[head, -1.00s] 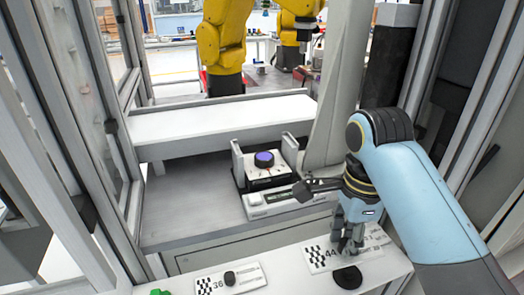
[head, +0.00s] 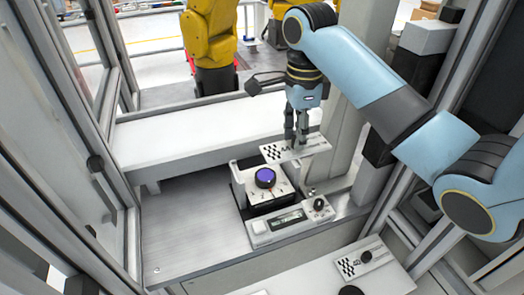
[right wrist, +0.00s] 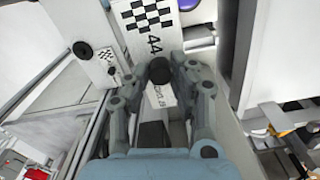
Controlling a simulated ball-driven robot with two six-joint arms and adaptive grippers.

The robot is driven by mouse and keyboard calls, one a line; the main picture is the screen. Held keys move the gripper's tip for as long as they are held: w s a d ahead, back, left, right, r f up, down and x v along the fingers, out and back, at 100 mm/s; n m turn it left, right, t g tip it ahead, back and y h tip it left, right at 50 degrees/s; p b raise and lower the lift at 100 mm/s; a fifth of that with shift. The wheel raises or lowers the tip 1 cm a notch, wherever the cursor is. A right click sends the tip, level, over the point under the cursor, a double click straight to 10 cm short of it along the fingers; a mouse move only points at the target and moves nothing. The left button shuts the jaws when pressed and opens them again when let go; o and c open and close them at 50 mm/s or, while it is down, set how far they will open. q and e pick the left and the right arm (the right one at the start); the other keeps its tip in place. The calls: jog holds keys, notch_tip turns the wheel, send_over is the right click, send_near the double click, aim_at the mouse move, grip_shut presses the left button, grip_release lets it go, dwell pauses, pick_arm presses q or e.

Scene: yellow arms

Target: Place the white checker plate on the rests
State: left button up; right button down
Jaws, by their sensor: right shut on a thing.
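The white checker plate (head: 283,152), marked 44 in the right wrist view (right wrist: 140,42), hangs from my right gripper (head: 296,140). The fingers are shut on its black knob (right wrist: 160,70). The plate is above the far side of a small fixture (head: 258,198) with a purple-topped dial (head: 265,177). The plate and gripper hide most of the upright rests behind the dial, so I cannot tell whether the plate touches them. My left gripper is not in view.
A second checker plate with a black knob (head: 366,257) lies on the front white ledge (head: 310,275). A white shelf (head: 200,138) runs behind the fixture. The grey deck (head: 190,215) left of the fixture is clear. Frame posts stand at both sides.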

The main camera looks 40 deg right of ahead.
jog(key=w+a+f, duration=0.1)
jog(key=w+f, duration=0.1)
jog(key=w+a+f+p, duration=0.1)
jog(key=w+f, duration=0.1)
jog(key=f, duration=0.1)
jog(key=w+a+f, duration=0.1)
jog(key=w+f, duration=0.1)
jog(key=shift+w+a+f, duration=0.2)
jog(key=shift+w+f, duration=0.1)
jog(key=shift+f, duration=0.05)
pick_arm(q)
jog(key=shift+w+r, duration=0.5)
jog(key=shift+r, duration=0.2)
pick_arm(e)
jog(key=shift+f, duration=0.4)
jog(key=shift+f, duration=0.1)
jog(key=c, duration=1.2)
grip_release()
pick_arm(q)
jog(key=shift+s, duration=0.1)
pick_arm(e)
jog(key=shift+o, duration=0.3)
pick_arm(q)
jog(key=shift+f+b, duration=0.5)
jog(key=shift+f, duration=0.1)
pick_arm(e)
notch_tip(320, 180, up, 12)
